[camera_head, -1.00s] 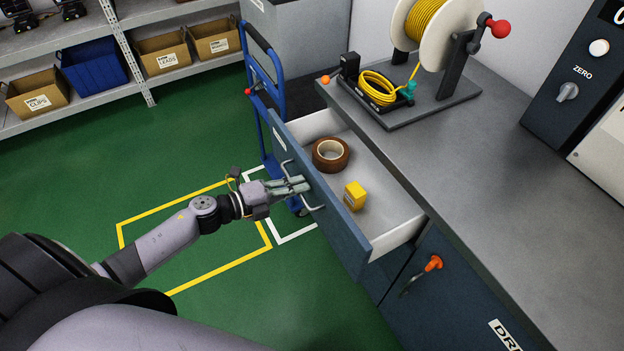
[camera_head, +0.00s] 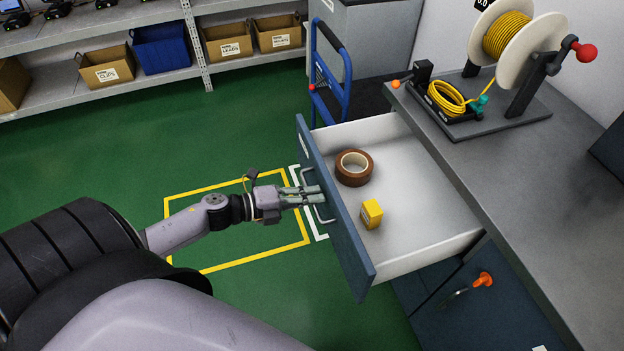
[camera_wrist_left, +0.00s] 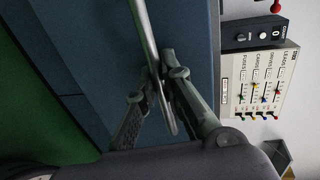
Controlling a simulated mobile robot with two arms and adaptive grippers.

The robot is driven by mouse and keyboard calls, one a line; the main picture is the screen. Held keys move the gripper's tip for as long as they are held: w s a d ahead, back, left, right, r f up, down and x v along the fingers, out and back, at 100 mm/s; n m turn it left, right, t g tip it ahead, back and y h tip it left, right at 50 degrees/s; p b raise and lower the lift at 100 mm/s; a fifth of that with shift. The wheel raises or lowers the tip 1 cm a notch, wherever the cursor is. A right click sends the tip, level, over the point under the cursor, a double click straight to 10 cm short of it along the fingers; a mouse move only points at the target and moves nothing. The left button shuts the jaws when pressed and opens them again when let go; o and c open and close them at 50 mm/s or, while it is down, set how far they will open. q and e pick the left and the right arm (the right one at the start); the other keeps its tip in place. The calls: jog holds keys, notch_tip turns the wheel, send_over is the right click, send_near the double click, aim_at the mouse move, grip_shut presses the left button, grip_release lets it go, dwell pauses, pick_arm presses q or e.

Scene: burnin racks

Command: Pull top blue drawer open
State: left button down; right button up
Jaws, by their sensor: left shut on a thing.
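The top blue drawer (camera_head: 345,232) stands well out from the grey-topped workbench, its pale inside in full view. A roll of brown tape (camera_head: 354,168) and a small yellow box (camera_head: 371,214) lie in it. My left gripper (camera_head: 316,196) is shut on the drawer's metal bar handle (camera_head: 322,213) at the front panel. In the left wrist view the two fingers (camera_wrist_left: 160,85) close around the handle bar (camera_wrist_left: 151,45), with the blue drawer front behind. My right gripper is not in view.
A blue hand truck (camera_head: 330,80) stands beyond the drawer. A cable reel (camera_head: 508,38) sits on the workbench top (camera_head: 490,165). Below the drawer, a cabinet front has an orange-tagged key (camera_head: 482,280). Green floor is open at left, before shelves with cartons (camera_head: 106,66).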

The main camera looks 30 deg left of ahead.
pick_arm(q)
jog(key=c, duration=1.7)
grip_release()
jog(key=v, duration=1.2)
jog(key=shift+f, duration=0.1)
